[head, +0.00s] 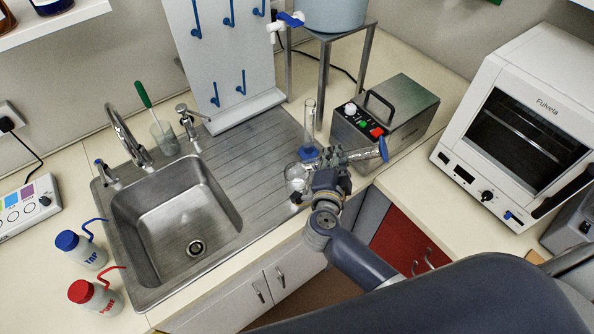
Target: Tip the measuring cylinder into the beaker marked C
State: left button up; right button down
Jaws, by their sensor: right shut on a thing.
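My right gripper (333,157) is shut on a measuring cylinder (362,153) at the right edge of the drainer. The cylinder lies nearly level, with its blue foot (383,148) to the right. Its mouth end is hidden at the gripper and points left. Round clear glassware, which looks like a beaker (294,174), stands just left of the gripper. I cannot read a letter on it, and the gripper partly covers it. A second tall clear cylinder (309,122) with a blue foot stands upright behind. I cannot tell whether liquid is flowing. My left gripper is not in view.
A metal box with buttons (405,112) stands close behind the right gripper. A sink (172,212) and ribbed drainer (238,160) lie left. A peg board (225,50), a stand (325,75) and a white oven (520,130) are around. Two wash bottles (82,250) stand front left.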

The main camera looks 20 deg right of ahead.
jog(key=shift+r, duration=0.1)
jog(key=shift+w+a+r+n, duration=0.1)
jog(key=shift+a+r+n, duration=0.1)
jog(key=shift+n, duration=0.1)
dwell(0.8)
